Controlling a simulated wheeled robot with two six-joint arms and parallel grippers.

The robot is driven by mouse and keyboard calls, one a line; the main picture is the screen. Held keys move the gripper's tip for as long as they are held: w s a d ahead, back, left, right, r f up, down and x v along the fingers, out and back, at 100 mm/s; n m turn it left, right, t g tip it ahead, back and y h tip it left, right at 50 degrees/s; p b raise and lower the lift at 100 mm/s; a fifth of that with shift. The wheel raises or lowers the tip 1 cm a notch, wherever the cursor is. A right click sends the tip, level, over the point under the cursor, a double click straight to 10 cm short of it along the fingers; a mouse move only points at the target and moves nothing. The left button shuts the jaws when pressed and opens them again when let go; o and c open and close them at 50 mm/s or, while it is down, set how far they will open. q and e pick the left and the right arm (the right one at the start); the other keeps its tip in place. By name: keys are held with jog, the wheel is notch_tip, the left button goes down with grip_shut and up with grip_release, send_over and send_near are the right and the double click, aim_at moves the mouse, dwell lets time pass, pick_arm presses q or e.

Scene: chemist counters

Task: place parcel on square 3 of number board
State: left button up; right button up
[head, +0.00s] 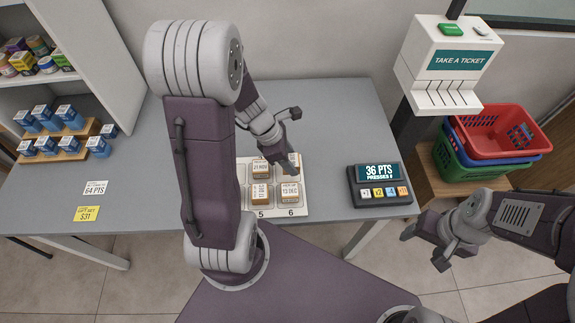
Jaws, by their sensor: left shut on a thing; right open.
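The number board (243,211) is a pale panel on the grey counter, partly hidden behind my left arm. Numbers 5 and 6 show along its front edge; a number 3 cannot be made out. Tan parcels with white date labels stand on it: one at the upper left (261,169), one at the front left (260,194) and one at the front right (290,191). My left gripper (283,160) is low over the board's back right, shut on a parcel that its fingers mostly hide. Whether that parcel touches the board cannot be told. My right gripper (424,246) is open and empty, off the counter's front right.
A dark points counter with buttons (380,186) stands right of the board. Further right are a ticket dispenser (447,65) and stacked baskets (495,135). Blue boxes (65,117) on wooden stands and price cards (88,212) occupy the left. The counter (335,110) behind the board is clear.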

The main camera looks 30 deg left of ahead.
pick_arm(q)
jog(key=shift+w+a+f, duration=0.5)
jog(key=shift+a+f, duration=0.05)
jog(key=shift+a, duration=0.1)
jog(key=shift+w+a+f, duration=0.15)
jog(key=shift+w, duration=0.1)
notch_tip(320, 180, down, 4)
jog(key=shift+s+r+b, duration=0.1)
jog(key=shift+b, duration=0.85)
jog(key=shift+f, duration=0.3)
jog(key=o, duration=1.4)
jog(key=shift+o, duration=0.2)
